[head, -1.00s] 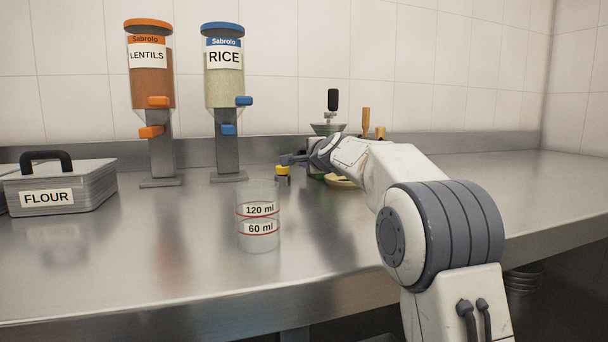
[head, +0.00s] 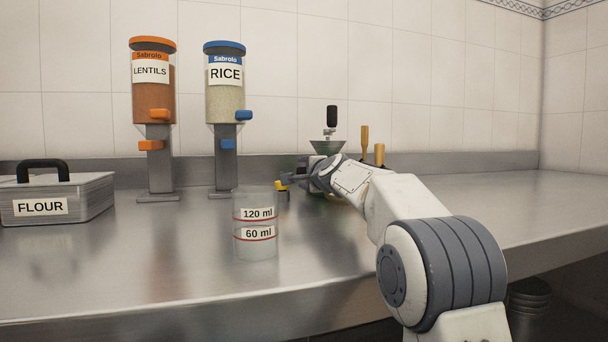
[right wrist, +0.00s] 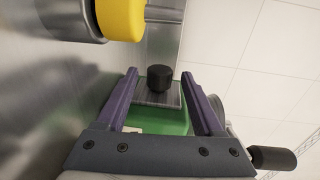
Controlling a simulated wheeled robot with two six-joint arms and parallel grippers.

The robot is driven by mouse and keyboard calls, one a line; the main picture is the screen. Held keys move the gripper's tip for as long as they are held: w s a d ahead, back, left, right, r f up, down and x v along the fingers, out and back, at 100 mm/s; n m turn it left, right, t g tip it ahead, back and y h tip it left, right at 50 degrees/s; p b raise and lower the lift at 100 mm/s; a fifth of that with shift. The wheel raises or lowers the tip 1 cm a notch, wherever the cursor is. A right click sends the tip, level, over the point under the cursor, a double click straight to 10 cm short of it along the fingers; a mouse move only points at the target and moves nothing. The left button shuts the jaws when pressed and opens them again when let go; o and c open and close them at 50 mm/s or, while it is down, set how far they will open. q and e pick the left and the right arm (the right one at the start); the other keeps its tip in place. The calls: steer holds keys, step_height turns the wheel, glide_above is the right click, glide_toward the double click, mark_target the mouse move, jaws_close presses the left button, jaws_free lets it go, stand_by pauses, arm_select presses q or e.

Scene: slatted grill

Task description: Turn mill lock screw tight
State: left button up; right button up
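The mill stands at the back of the counter. My right gripper (head: 288,180) reaches left, low in front of the mill. In the right wrist view its two purple fingers (right wrist: 162,72) are open and spread. A black knob (right wrist: 159,78) shows between them, before a metal plate on the green body (right wrist: 160,119). I cannot tell whether this knob is the lock screw. No contact with it shows. My left gripper is not in view.
A yellow-capped part (right wrist: 120,18) lies close by the fingers; yellow also shows in the head view (head: 281,185). A clear measuring cup (head: 256,240) stands in front. Lentil (head: 154,90) and rice (head: 225,95) dispensers and a flour box (head: 60,195) are left. The right counter is clear.

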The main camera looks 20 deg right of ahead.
steer(key=shift+s, duration=0.25)
steer(key=s+b, duration=0.1)
steer(key=s, duration=0.2)
steer(key=s+b, duration=0.1)
steer(key=s, duration=0.2)
steer(key=s+r, duration=0.1)
steer(key=s, duration=0.3)
steer(key=shift+d+b, duration=0.15)
steer(key=shift+b, duration=0.25)
